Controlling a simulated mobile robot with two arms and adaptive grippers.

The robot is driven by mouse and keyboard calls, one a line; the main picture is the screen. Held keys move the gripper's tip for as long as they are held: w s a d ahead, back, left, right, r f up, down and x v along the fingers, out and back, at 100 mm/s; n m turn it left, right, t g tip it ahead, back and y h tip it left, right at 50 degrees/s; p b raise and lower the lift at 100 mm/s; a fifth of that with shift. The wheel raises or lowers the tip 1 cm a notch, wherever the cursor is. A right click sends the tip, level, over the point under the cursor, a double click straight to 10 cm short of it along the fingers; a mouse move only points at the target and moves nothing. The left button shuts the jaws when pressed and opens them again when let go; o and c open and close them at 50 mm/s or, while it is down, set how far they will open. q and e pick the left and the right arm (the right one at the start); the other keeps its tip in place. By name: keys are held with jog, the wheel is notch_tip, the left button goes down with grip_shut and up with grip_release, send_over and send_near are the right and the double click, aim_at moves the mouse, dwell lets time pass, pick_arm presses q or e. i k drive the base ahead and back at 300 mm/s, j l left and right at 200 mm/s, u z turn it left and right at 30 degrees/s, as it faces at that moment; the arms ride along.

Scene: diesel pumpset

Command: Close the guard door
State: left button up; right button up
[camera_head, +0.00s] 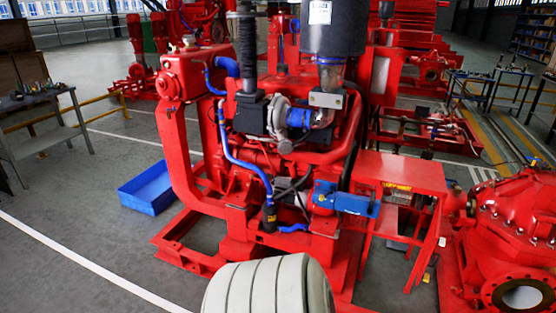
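A red diesel pumpset with its engine (285,150) stands in the middle of the head view. On its right side is a red box-like frame with a flat top panel (400,170) and a yellow label. Its side below the top looks open, with dark parts inside. I cannot tell for sure which panel is the guard door or how far it stands open. A blue cylindrical part (345,202) sits at the engine's lower front, left of this frame. Neither of my grippers is in view.
A blue tray (150,188) lies on the floor at left. A grey workbench (40,143) stands at far left. A red pump (510,235) with a round flange is close on the right. A pale ribbed cylindrical shape fills the bottom middle. Open floor lies at lower left.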

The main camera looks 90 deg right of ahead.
aim_at(435, 244)
jog(key=k+z, duration=0.1)
jog(key=z, duration=0.8)
jog(key=k+l+z, duration=0.1)
jog(key=z, duration=0.35)
jog(key=k+l+z, duration=0.1)
jog(key=z, duration=0.35)
jog(key=k+l+z, duration=0.15)
jog(key=l+z, duration=0.25)
jog(key=k+l+z, duration=0.1)
jog(key=l+z, duration=0.75)
jog(key=l, duration=0.2)
